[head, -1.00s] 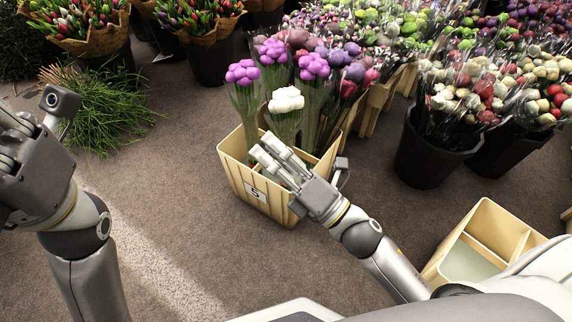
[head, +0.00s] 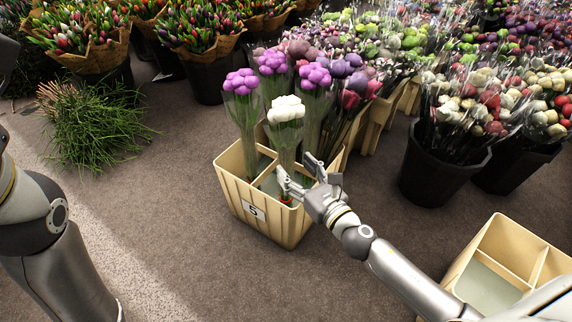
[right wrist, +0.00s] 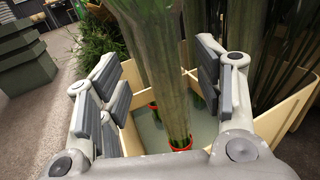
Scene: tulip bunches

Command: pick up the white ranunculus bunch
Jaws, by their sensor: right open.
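The white ranunculus bunch (head: 286,110) stands upright in a clear sleeve in the cream crate (head: 238,196) labelled 5. My right gripper (head: 294,165) is open at the lower part of its stems. In the right wrist view the sleeved green stems (right wrist: 165,75), with a red band at the foot, rise between the spread fingers (right wrist: 157,85). The fingers are not closed on them. My left arm shows at the left edge of the head view, but its gripper is out of the picture.
Purple bunches (head: 241,84) stand close behind and beside the white one in the same crate. Crate dividers (head: 266,172) lie near my fingers. A black bucket (head: 432,172) of flowers stands to the right. An empty divided crate (head: 508,240) is at lower right.

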